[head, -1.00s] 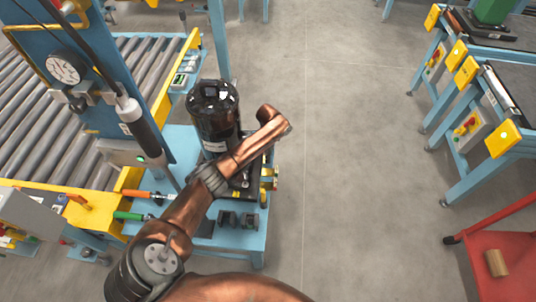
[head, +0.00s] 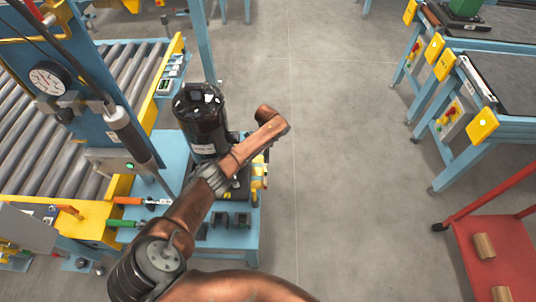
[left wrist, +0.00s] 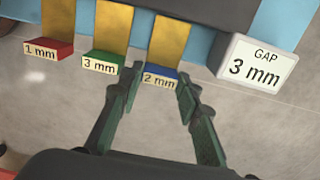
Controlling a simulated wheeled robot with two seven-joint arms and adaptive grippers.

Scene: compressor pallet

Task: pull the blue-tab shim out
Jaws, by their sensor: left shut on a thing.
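The blue-tab shim (left wrist: 160,77), marked 2 mm, is a yellow strip with a blue end, in the left wrist view. The strip's far end runs under a dark edge (left wrist: 220,12). To its left are the green-tab shim (left wrist: 103,62), marked 3 mm, and the red-tab shim (left wrist: 48,49), marked 1 mm. A white sign (left wrist: 256,64) to the right reads GAP 3 mm. In the head view my arm hides the left gripper. The right gripper is not seen.
The black compressor (head: 203,125) stands on a blue table (head: 232,240) beside my arm. A roller conveyor (head: 50,145) and a blue column with a gauge (head: 48,78) are at left. A red cart (head: 505,262) is at lower right. Grey floor (head: 345,150) between is clear.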

